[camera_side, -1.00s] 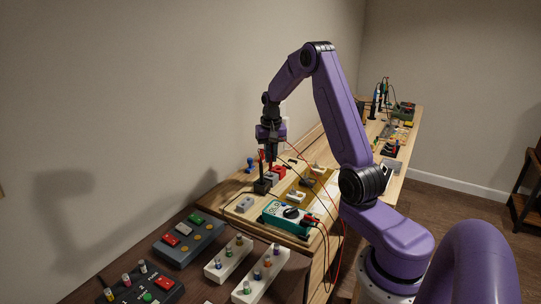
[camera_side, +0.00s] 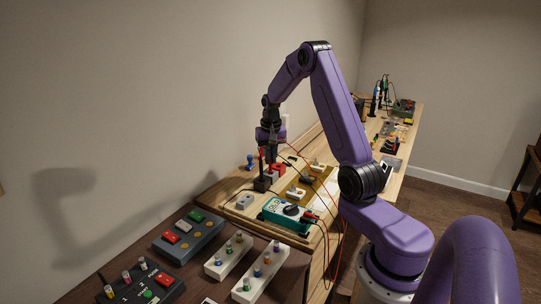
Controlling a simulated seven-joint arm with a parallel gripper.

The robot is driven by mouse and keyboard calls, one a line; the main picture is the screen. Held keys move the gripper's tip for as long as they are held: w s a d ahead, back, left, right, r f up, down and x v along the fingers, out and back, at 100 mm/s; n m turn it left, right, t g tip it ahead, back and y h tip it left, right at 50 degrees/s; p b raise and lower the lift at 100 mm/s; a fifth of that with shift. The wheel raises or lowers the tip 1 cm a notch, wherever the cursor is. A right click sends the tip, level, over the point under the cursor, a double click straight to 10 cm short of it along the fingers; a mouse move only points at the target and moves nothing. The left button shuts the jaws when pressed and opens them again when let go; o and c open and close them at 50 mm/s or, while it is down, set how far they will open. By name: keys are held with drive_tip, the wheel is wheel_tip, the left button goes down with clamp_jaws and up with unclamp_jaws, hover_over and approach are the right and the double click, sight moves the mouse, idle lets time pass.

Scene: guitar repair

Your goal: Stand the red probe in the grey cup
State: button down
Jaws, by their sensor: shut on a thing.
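My gripper (camera_side: 269,160) points down over the left part of the wooden bench and is shut. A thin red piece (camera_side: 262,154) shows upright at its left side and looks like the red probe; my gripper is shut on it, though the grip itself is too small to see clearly. Just below stands a small dark holder (camera_side: 262,185). A small grey piece (camera_side: 272,178) beside it may be the grey cup. Whether the probe's lower end is inside anything cannot be told. A red lead runs from the gripper area towards the teal meter (camera_side: 287,212).
A red block (camera_side: 279,169) sits close to the right of the gripper, and a blue item (camera_side: 250,162) to its left. A grey block (camera_side: 245,202) lies in front. A yellowish tray (camera_side: 318,188) with parts is to the right. Leads hang over the bench.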

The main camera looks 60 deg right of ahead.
drive_tip(key=shift+f, duration=0.8)
drive_tip(key=c, duration=0.7)
unclamp_jaws()
drive_tip(key=shift+r, duration=3.55)
